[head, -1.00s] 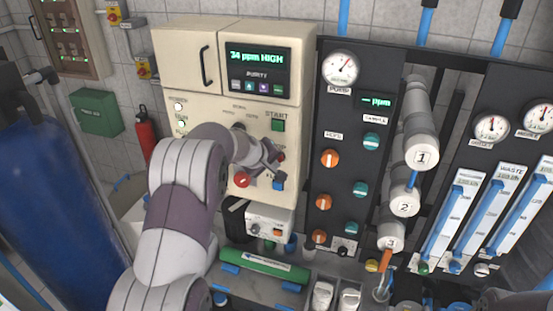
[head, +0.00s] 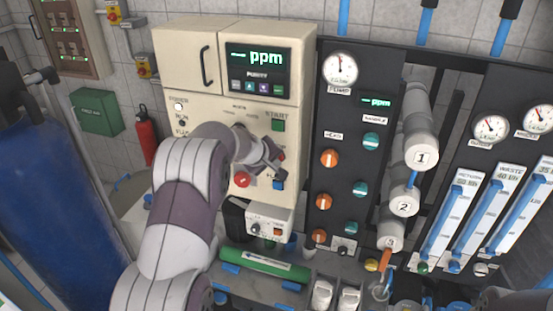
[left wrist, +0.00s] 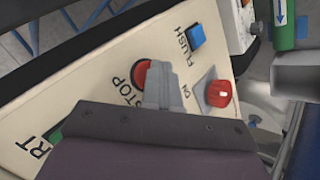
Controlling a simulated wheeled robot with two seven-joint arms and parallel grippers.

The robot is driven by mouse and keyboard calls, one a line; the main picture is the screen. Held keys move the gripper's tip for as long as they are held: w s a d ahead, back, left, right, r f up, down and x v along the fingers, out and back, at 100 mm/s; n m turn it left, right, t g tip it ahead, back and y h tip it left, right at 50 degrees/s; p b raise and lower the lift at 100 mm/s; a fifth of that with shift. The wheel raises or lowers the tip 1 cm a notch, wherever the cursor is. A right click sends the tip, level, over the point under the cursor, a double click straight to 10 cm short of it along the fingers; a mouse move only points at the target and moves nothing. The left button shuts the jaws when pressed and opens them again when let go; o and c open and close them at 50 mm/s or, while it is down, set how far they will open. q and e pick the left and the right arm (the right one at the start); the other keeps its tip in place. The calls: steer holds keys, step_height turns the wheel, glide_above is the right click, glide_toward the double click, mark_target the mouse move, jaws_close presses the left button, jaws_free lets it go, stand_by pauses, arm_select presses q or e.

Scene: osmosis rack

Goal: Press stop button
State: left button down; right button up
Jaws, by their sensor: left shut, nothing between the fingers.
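The red round stop button (left wrist: 143,74) is beside the STOP label in the left wrist view, partly covered by my left gripper (left wrist: 160,85). In the head view, my left gripper (head: 270,160) is shut and empty at the cream control panel (head: 170,60), its fingertips by the stop button (head: 282,155). They look to be at the button's face; I cannot tell how firmly they touch. The panel display (head: 258,68) reads dashes and "ppm". My right gripper is not in view.
The green start button (head: 278,125) is above. The blue flush button (left wrist: 197,35) and a red knob (left wrist: 218,92) are close to the fingers. A black panel with a pump gauge (head: 340,69) and valves stands to the right. A blue tank (head: 45,200) is at the left.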

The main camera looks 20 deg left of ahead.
arm_select(q)
steer(key=shift+s+b, duration=0.8)
steer(key=shift+s, duration=0.1)
steer(key=s+b, duration=0.4)
steer(key=s, duration=0.1)
steer(key=shift+d, duration=0.2)
stand_by(0.3)
